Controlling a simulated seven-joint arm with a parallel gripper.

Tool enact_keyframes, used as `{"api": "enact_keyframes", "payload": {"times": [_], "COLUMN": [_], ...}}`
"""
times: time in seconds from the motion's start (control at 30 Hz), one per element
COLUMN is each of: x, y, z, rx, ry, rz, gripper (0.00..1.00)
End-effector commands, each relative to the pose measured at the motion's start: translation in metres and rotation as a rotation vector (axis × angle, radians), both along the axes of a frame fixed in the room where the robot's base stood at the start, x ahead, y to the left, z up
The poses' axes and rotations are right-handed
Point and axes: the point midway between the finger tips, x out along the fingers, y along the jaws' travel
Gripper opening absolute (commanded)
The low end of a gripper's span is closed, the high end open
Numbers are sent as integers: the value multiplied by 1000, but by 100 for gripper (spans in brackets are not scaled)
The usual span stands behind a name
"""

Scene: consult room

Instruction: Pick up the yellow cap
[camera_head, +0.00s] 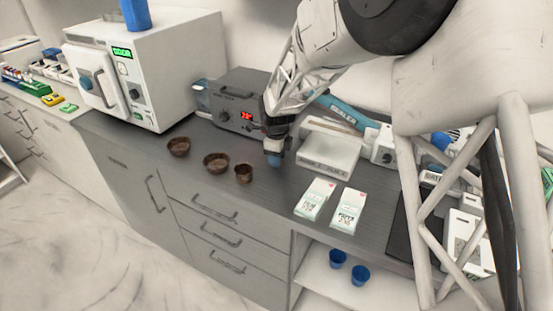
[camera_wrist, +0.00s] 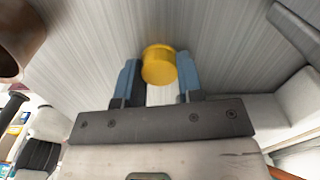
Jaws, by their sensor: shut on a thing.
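The yellow cap (camera_wrist: 159,66) is a short round cap. In the wrist view it sits between the tips of my gripper's two blue fingers (camera_wrist: 158,82), which are shut on it. In the head view my gripper (camera_head: 274,158) points down over the grey counter (camera_head: 262,200), between the small brown cup and the white device. The cap cannot be made out in the head view. How far it is from the counter surface is hard to tell.
Brown bowls (camera_head: 216,162) and a small brown cup (camera_head: 243,174) stand left of my gripper. A white device (camera_head: 328,150) is close on the right. A grey box with a red display (camera_head: 238,100) stands behind. Two white packets (camera_head: 346,208) lie front right.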

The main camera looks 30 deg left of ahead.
Motion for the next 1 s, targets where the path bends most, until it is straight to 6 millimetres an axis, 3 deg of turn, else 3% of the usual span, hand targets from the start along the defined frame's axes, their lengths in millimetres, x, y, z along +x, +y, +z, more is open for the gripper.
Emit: {"api": "enact_keyframes", "payload": {"times": [0.27, 0.47, 1.0], "x": [0, 0, -60], "y": [0, 0, -53], "z": [12, 37, 43], "rx": [0, 1, 0], "ry": [0, -2, -1], "rz": [0, 0, 0], "gripper": [12, 12, 12]}}
